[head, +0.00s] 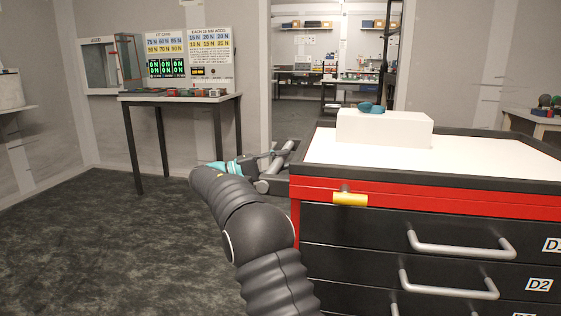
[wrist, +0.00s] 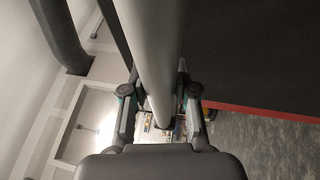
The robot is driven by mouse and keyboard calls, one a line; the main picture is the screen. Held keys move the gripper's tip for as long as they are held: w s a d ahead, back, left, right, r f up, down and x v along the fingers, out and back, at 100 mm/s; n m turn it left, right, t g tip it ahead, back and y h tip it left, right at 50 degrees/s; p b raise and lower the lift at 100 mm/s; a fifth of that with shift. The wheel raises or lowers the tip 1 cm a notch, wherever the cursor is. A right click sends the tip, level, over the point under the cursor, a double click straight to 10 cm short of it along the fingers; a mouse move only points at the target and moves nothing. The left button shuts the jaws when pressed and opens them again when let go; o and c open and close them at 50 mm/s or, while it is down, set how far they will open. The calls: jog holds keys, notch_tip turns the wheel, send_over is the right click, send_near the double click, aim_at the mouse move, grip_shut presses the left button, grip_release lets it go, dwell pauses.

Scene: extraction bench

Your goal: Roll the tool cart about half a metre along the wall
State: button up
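The tool cart (head: 310,192) is red and black with a white top and stands at the right in the head view. Its drawers have grey pull handles and labels such as D2. A grey bar, the cart's push handle (head: 268,185), sticks out at its left side. My gripper (head: 287,155) is at this handle. In the wrist view the grey bar (wrist: 153,50) runs between the two fingers of my gripper (wrist: 156,68), which lie close against both its sides. The fingers look shut on it, and the contact faces are hidden.
A white box (head: 385,130) with a teal object (head: 370,108) on it stands on the cart. A yellow tag (head: 350,199) is on the cart's front. A dark-legged table (head: 180,97) stands by the back wall. The grey floor (head: 110,240) at the left is clear. A doorway opens behind.

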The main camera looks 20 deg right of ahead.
jog(key=o, duration=0.5)
jog(key=shift+s+d+g, duration=0.3)
jog(key=shift+d+g, duration=0.1)
jog(key=shift+d, duration=0.45)
jog(key=shift+c, duration=0.2)
jog(key=v, duration=0.8)
jog(key=shift+a, duration=0.1)
